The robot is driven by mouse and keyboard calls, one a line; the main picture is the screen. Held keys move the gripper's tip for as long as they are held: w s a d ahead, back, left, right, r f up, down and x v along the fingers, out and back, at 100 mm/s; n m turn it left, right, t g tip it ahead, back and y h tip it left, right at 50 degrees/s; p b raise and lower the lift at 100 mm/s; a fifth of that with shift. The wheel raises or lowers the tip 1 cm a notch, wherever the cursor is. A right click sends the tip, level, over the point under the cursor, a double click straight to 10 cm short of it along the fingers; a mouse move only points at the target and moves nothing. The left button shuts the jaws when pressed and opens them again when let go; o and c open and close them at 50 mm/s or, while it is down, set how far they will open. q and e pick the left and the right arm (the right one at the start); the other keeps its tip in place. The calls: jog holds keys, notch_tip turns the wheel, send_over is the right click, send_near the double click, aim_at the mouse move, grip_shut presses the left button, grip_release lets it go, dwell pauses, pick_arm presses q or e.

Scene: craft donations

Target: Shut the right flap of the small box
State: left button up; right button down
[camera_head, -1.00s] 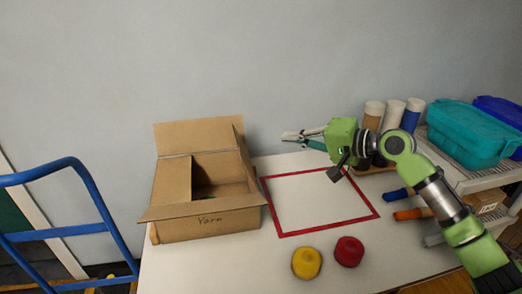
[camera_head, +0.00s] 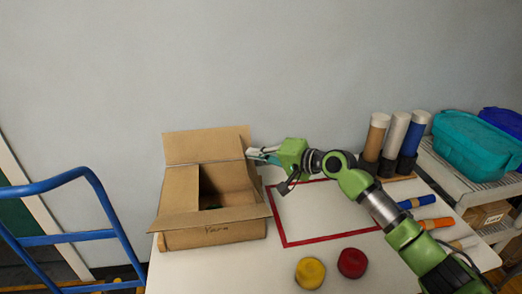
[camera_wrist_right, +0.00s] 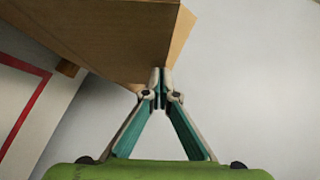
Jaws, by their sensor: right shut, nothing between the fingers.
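In the wrist view the fingertips (camera_wrist_right: 160,80) overlap the cardboard (camera_wrist_right: 100,38); contact is unclear. My left gripper is out of view.
A red-outlined square (camera_head: 330,238) right of the box is empty. Yellow (camera_head: 310,272) and red (camera_head: 352,262) round items lie in front. Upright tubes (camera_head: 396,138) stand behind my right arm, and a teal bin (camera_head: 470,145) sits on the right shelf. A blue cart handle (camera_head: 50,183) stands left.

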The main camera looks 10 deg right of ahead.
jog(key=shift+a+r+p, duration=0.1)
jog(key=shift+p, duration=0.3)
jog(key=a+f+n+g+h+p, duration=0.1)
jog(key=a+f+n+h+p, duration=0.2)
jog(key=p, duration=1.1)
jog(key=shift+s+a+f+n+h, duration=0.2)
jog(key=shift+a+f+n+h, duration=0.2)
jog(key=shift+a+f+h, duration=1.85)
jog(key=shift+a+r+y, duration=0.35)
jog(key=shift+a+y, duration=0.25)
jog(key=shift+y, duration=0.35)
jog(key=shift+d, duration=0.1)
